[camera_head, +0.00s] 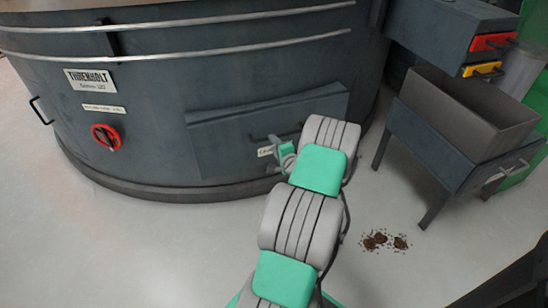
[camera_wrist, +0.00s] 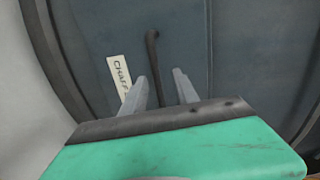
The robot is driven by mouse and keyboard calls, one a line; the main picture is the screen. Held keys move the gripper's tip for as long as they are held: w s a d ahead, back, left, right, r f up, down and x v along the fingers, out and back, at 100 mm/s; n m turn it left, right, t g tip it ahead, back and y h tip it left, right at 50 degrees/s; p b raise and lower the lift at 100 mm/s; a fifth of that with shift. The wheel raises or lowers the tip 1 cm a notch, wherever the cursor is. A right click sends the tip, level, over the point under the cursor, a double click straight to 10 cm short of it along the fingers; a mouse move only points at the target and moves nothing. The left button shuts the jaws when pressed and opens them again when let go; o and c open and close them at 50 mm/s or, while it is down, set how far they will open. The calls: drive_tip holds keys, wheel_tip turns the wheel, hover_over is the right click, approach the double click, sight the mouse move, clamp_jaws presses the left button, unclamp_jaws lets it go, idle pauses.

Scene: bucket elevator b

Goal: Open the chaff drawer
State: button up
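The chaff drawer (camera_head: 225,140) is a dark blue-grey front low on the big round machine, and it looks closed. Its white label, reading CHAFF, shows in the wrist view (camera_wrist: 119,76) beside the dark bar handle (camera_wrist: 153,62). My gripper (camera_head: 280,158) is at the drawer's lower right, and my arm hides part of the front there. In the wrist view, the fingers of my gripper (camera_wrist: 158,84) are apart, with the handle bar running between them. I see a gap to the fingers, and cannot tell whether either one touches the bar.
A red knob (camera_head: 106,137) and a nameplate (camera_head: 90,79) are on the machine's left side. A grey open bin (camera_head: 470,112) on a blue stand is at the right. Brown clumps (camera_head: 384,240) lie on the floor. The floor at the left is clear.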

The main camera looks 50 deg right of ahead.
drive_tip(key=shift+m+h, duration=0.4)
drive_tip(key=shift+m, duration=0.2)
drive_tip(key=w+d+f, duration=0.1)
drive_tip(key=w+d+b, duration=0.1)
drive_tip(key=w+d, duration=0.1)
drive_tip(key=w+d+f+b, duration=0.1)
drive_tip(key=d, duration=0.1)
drive_tip(key=shift+w+d+f, duration=0.25)
drive_tip(key=shift+w+f, duration=0.1)
drive_tip(key=shift+w, duration=0.05)
clamp_jaws()
idle(0.6)
